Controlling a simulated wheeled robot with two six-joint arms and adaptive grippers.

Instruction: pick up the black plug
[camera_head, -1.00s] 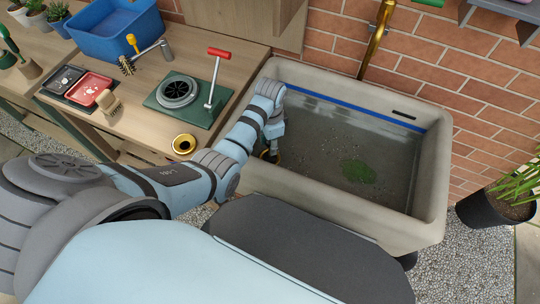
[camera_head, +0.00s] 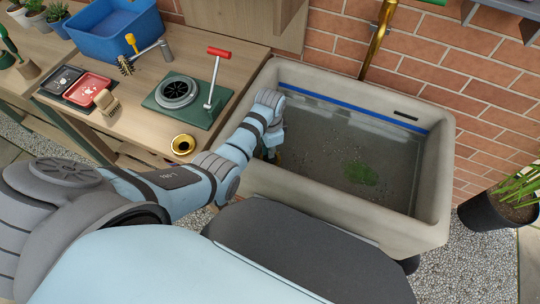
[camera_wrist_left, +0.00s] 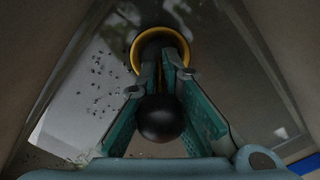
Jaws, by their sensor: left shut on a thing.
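The black plug (camera_wrist_left: 162,120) shows in the left wrist view as a round dark knob between my left fingers, with a dark part beyond it inside a brass-yellow ring (camera_wrist_left: 184,46). I cannot tell whether the plug sits in the ring or is lifted from it. My left gripper (camera_wrist_left: 161,80) is shut on the plug, its teal fingers on either side. In the head view my left gripper (camera_head: 270,154) reaches down inside the sink (camera_head: 432,180) at its left end; the plug is hidden there. My right gripper is not in view.
The sink holds murky water with gravel specks and a green clump (camera_head: 360,173). The sink's walls stand close around the gripper. On the bench left of it are a brass ring (camera_head: 183,144), a green plate with a red-handled lever (camera_head: 218,52) and a blue tub (camera_head: 115,32).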

